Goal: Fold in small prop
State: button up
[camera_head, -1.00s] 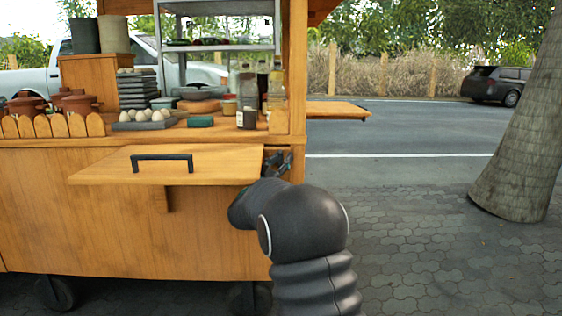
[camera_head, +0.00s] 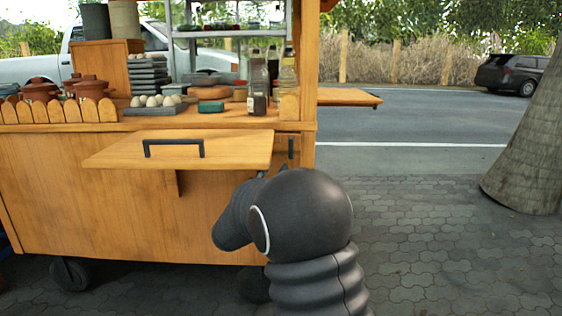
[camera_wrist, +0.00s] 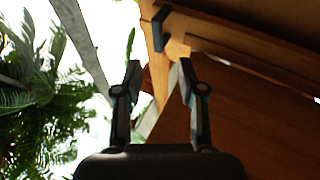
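The small wooden prop (camera_head: 173,182) stands out from the cart front beneath the fold-out shelf (camera_head: 215,152), which lies level and has a black handle (camera_head: 173,148) on top. My gripper is almost wholly hidden behind my dark arm in the head view, low near the shelf's right end. In the wrist view my gripper (camera_wrist: 159,76) has its two fingers apart, with nothing held between them. Beyond the fingertips are a wooden edge and a small dark fitting (camera_wrist: 160,28). I cannot tell whether the prop shows in the wrist view.
The wooden cart (camera_head: 90,190) carries eggs (camera_head: 155,101), bottles (camera_head: 258,88) and clay pots (camera_head: 90,87). A second black handle (camera_head: 291,151) is on the cart front, right of the shelf. Another shelf (camera_head: 345,97) juts out at the right end. Paving is clear right of the cart, up to a tree trunk (camera_head: 525,150).

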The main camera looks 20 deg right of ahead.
jog(key=shift+s+a+f, duration=0.2)
jog(key=shift+s+a, duration=0.15)
